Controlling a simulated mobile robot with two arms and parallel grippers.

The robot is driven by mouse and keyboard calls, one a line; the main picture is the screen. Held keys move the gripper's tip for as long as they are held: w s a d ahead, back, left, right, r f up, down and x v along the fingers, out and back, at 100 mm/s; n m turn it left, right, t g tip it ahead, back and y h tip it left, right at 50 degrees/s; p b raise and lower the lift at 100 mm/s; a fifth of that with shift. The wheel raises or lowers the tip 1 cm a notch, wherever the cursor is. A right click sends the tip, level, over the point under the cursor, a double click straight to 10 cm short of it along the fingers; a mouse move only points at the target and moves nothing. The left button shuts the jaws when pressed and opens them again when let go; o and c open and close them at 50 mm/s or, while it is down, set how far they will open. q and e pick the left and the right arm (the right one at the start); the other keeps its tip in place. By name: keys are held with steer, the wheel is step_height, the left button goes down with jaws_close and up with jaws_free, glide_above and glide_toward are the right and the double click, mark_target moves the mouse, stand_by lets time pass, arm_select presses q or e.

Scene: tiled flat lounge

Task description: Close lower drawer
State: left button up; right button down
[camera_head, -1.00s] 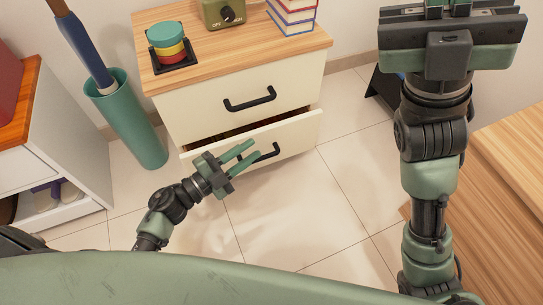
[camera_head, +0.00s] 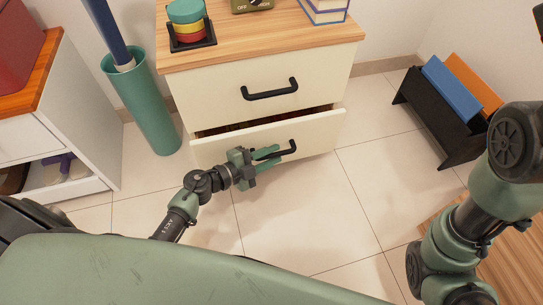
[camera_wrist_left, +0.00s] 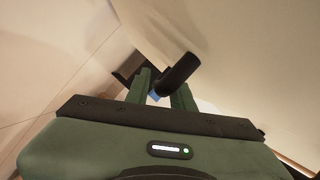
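The lower drawer (camera_head: 315,133) of the white cabinet stands partly open, with a dark gap above its cream front. Its black bar handle (camera_head: 291,148) is partly hidden by my left gripper (camera_head: 275,155). The left gripper is at the drawer front, its green fingers apart and close to the handle's left part. In the left wrist view, the handle (camera_wrist_left: 180,74) lies at the fingertips of the left gripper (camera_wrist_left: 163,88); I cannot tell if they touch. My right arm is at the right edge; its gripper is out of view.
The closed upper drawer (camera_head: 215,97) is above. The wooden top carries a stacked toy (camera_head: 187,22) and books (camera_head: 325,10). A green umbrella stand (camera_head: 148,110) is to the left. A black rack (camera_head: 440,118) with blue and orange items is to the right. The tiled floor in front is clear.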

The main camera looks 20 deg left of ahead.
arm_select(q)
jaws_close()
stand_by(1.4)
